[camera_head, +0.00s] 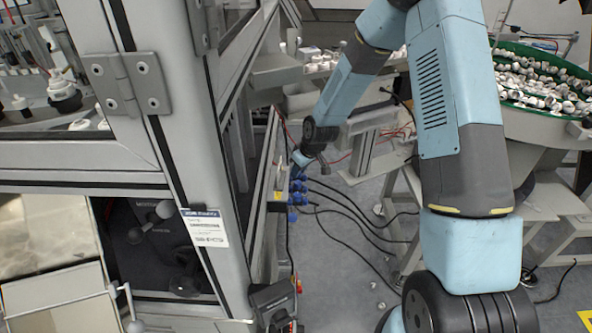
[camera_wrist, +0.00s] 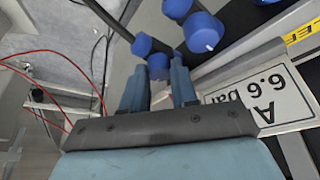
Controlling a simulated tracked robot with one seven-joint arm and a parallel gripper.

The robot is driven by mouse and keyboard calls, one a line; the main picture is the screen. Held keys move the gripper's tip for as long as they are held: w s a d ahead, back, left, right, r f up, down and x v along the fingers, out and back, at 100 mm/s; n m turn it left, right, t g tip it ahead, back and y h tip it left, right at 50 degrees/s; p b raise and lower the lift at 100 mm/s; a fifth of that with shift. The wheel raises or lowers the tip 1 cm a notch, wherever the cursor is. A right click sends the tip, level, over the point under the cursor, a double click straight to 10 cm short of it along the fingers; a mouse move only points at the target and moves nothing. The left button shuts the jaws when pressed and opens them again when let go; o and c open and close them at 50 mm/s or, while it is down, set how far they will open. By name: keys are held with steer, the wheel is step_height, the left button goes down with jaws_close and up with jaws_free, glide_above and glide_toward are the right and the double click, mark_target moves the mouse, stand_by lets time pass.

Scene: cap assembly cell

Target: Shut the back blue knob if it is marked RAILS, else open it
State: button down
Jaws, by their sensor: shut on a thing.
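Several blue knobs show in the wrist view. One blue knob (camera_wrist: 158,66) sits between my gripper's two fingers, and my gripper (camera_wrist: 157,78) is shut on it. Another small blue knob (camera_wrist: 142,45) is just beyond it, and a larger one (camera_wrist: 202,32) is to the right. In the head view the blue knobs (camera_head: 297,198) stand in a cluster on the side of the machine frame, with my gripper (camera_head: 299,164) at their far end. An upside-down white label (camera_wrist: 262,105) shows "A" and "6.6 bar". I see no RAILS mark that I can read.
A yellow label (camera_wrist: 305,30), partly cut off, is on the rail at right. Black hoses (camera_head: 350,205) run from the knobs to the floor. The grey machine frame (camera_head: 190,130) stands close at left. A green-rimmed bowl of small parts (camera_head: 545,85) is at right.

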steer(key=shift+d, duration=0.3)
steer(key=c, duration=1.1)
jaws_free()
steer(key=shift+o, duration=1.2)
steer(key=shift+a, duration=0.2)
steer(key=shift+a, duration=0.1)
